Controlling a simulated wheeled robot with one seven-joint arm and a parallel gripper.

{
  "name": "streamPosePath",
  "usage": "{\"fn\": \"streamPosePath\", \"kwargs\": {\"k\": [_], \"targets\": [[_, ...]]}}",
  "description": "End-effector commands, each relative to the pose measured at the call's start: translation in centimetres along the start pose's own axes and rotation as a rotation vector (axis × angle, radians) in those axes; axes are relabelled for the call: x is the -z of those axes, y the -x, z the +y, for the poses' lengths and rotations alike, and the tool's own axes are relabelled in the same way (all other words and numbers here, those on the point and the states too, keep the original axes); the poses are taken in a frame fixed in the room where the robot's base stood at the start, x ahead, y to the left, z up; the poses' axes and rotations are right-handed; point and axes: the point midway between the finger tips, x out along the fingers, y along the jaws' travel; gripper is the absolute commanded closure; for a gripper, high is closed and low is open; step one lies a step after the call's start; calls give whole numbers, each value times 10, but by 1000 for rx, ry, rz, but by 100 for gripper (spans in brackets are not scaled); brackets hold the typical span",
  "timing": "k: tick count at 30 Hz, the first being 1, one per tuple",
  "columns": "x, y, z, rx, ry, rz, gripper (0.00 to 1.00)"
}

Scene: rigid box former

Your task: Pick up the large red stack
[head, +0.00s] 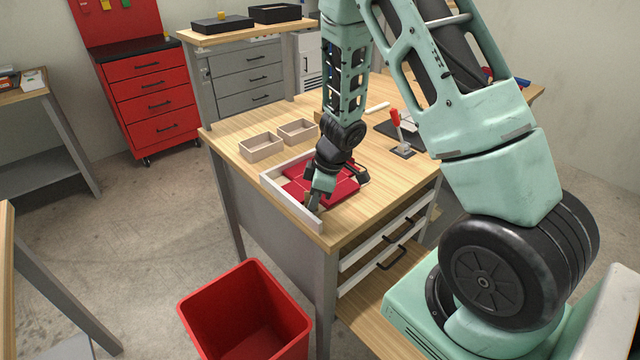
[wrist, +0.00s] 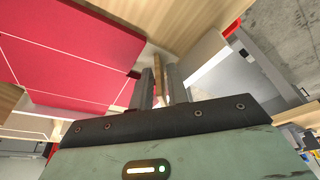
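The large red stack (head: 338,190) lies flat on the wooden table, inside the corner of a low pale fence (head: 291,203). Thin light lines cross its top. In the wrist view the red stack (wrist: 75,45) fills the upper left. My gripper (head: 313,203) points down at the stack's near left edge, beside the fence. In the wrist view my gripper (wrist: 161,85) has its two grey fingers a little apart, with a thin tan strip showing between them. The red stack is to the left of the fingers there, not between them. My arm hides part of the stack.
Two empty pale trays (head: 262,147) stand behind the stack. A red-handled toggle clamp (head: 399,135) stands to the right on the table (head: 385,176). A red bin (head: 245,310) is on the floor in front. A red drawer cabinet (head: 150,90) stands at the back left.

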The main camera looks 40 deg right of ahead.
Motion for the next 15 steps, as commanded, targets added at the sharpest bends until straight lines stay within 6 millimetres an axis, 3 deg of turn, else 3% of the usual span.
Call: {"fn": "streamPosePath", "kwargs": {"k": [4,5,6,7,15], "targets": [[0,1,0,-1,0,0,84],[0,1,0,0,0,0,86],[0,1,0,0,0,0,98],[0,1,0,0,0,0,100],[0,1,0,-1,0,1,100]]}}
